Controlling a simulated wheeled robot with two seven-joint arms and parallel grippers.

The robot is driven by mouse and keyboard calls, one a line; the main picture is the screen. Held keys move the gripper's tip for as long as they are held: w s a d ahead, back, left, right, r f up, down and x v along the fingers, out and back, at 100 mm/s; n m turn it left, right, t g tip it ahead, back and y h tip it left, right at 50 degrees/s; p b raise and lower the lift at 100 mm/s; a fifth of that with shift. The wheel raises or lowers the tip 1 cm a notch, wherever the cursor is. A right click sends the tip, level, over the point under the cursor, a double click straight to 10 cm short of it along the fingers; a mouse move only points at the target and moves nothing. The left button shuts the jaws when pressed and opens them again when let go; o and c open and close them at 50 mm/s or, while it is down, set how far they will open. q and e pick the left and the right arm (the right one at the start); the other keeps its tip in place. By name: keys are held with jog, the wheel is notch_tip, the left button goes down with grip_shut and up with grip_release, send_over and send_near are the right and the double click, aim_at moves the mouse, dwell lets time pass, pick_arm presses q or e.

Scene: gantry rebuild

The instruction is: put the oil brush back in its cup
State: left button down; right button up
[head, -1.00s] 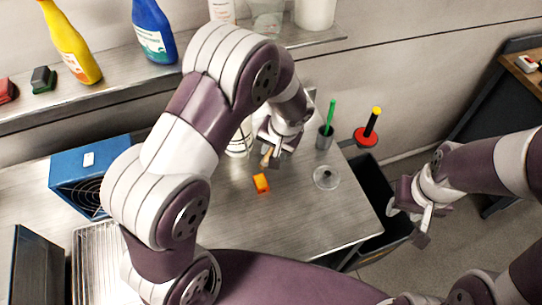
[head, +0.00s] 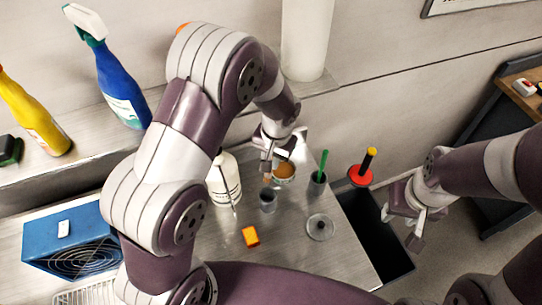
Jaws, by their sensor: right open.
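My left gripper (head: 268,168) is over the table, fingers pointing down, shut on a small tan-brown piece that looks like the oil brush (head: 266,180); the arm and fingers hide much of it. A small grey cup (head: 267,202) stands right below the fingers. I cannot tell whether the brush's lower end is inside it. Another grey cup (head: 317,187) to the right holds a green-handled tool (head: 323,163). My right gripper (head: 404,217) is open and empty, off the table's right side.
A tin with orange-brown contents (head: 284,174) stands just behind the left gripper. A white bottle (head: 224,182), an orange block (head: 250,236) and a clear round lid (head: 320,228) are around. A red disc with a black-yellow handle (head: 363,172) and a dark bin (head: 383,245) lie right.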

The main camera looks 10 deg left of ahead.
pick_arm(q)
jog(key=shift+w+f+b, duration=0.15)
jog(key=shift+f+b, duration=0.4)
jog(key=shift+f, duration=0.4)
notch_tip(320, 180, down, 12)
jog(key=b, duration=0.9)
jog(key=shift+r, duration=0.15)
